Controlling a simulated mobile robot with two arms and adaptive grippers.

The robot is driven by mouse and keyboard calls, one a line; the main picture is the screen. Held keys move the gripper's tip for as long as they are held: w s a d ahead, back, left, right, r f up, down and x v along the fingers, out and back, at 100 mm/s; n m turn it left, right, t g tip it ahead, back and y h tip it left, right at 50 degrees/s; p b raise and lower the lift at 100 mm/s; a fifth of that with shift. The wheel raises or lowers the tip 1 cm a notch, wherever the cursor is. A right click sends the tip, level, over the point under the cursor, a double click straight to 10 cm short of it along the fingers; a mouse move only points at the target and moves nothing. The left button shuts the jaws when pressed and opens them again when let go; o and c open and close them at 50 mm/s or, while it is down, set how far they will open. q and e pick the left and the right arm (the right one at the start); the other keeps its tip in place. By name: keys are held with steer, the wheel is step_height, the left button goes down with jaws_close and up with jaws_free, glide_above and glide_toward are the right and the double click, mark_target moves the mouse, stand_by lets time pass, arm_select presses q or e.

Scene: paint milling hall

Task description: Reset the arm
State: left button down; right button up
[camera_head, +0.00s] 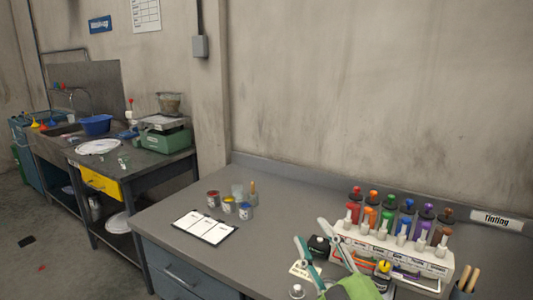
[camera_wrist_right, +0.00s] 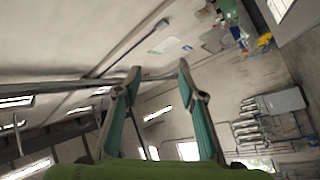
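My right gripper (camera_head: 309,229) is at the lower middle of the head view, in front of the tinting rack. Its two teal fingers stand apart with nothing between them. In the right wrist view the gripper (camera_wrist_right: 159,66) also shows open and empty, its fingers pointing up toward the wall and ceiling. My left gripper is in neither view.
The grey bench (camera_head: 283,199) carries a clipboard (camera_head: 205,227), small paint pots (camera_head: 228,205) and a white rack (camera_head: 397,251) of colored bottles close beside my right gripper. A green scale (camera_head: 165,136) stands on the left table. The bench's middle is clear.

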steer(key=s+d+f+m+g+h, duration=0.2)
steer(key=s+d+f+m+g, duration=0.1)
steer(key=f, duration=0.4)
steer(key=s+d+f+m+g+h, duration=0.2)
steer(key=s+d+f+m+h, duration=0.15)
steer(key=f, duration=0.45)
steer(key=s+d+f+m+g+h, duration=0.2)
steer(key=s+d+f+m+g, duration=0.1)
steer(key=f, duration=0.4)
steer(key=s+f+m+g, duration=0.1)
steer(key=s+f+g, duration=0.4)
steer(key=s, duration=0.6)
steer(key=s+f+m+g, duration=0.1)
steer(key=s+f+g, duration=0.3)
steer(key=s+f, duration=0.45)
steer(key=s+f+g, duration=0.1)
steer(key=s+f, duration=0.1)
steer(key=f, duration=1.1)
steer(key=s+f, duration=0.2)
steer(key=f, duration=1.1)
steer(key=s+d+f+g, duration=0.1)
steer(key=s+d+f, duration=0.3)
steer(key=s+f, duration=1.1)
steer(key=shift+s+n, duration=0.35)
steer(key=shift+s, duration=0.25)
